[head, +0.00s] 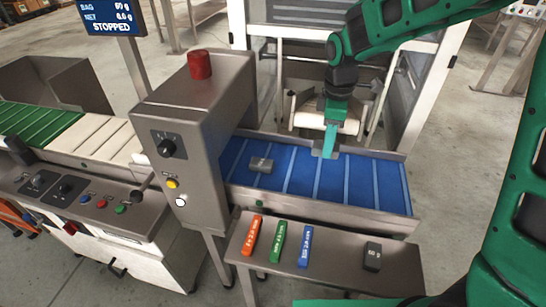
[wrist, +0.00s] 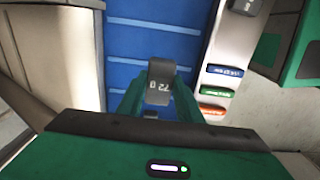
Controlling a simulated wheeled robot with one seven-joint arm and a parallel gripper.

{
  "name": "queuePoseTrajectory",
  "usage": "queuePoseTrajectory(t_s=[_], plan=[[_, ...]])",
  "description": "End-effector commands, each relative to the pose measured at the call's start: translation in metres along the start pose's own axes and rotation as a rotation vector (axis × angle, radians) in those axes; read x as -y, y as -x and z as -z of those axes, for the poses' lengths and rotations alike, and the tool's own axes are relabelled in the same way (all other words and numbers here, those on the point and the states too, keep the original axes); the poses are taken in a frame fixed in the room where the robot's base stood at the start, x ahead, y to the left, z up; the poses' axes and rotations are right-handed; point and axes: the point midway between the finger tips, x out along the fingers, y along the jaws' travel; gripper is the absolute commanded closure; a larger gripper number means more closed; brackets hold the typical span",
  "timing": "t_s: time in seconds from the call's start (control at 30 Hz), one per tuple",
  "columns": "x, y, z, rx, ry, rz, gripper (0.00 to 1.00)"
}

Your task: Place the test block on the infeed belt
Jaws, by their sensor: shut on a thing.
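My gripper (head: 328,148) points down over the right part of the blue infeed belt (head: 382,186). In the wrist view my gripper (wrist: 158,100) is shut on a dark grey block (wrist: 160,78) marked with white figures that look like 72. Its height above the belt is hard to tell. Another grey block (head: 261,164) lies on the belt to the left of my gripper. A dark patch below the held block in the wrist view may be that block, partly hidden by the fingers.
A steel tray (head: 335,272) in front of the belt holds orange, green and blue sticks and a dark block (head: 372,256). A steel housing (head: 190,125) with a red top stands left of the belt. A display (head: 108,17) reads STOPPED. White-framed guarding stands behind.

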Motion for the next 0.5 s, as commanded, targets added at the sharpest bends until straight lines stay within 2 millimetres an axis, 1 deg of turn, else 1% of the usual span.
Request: queuePoseTrajectory(t_s=[0.17,0.27,0.37,0.5], plan=[[0.002,0.000,0.005,0.000,0.008,0.000,0.94],[0.003,-0.004,0.002,0.001,0.012,0.001,0.94],[0.004,-0.013,-0.010,0.002,0.014,0.002,0.94],[0.004,-0.029,-0.036,0.001,0.015,0.002,0.94]])
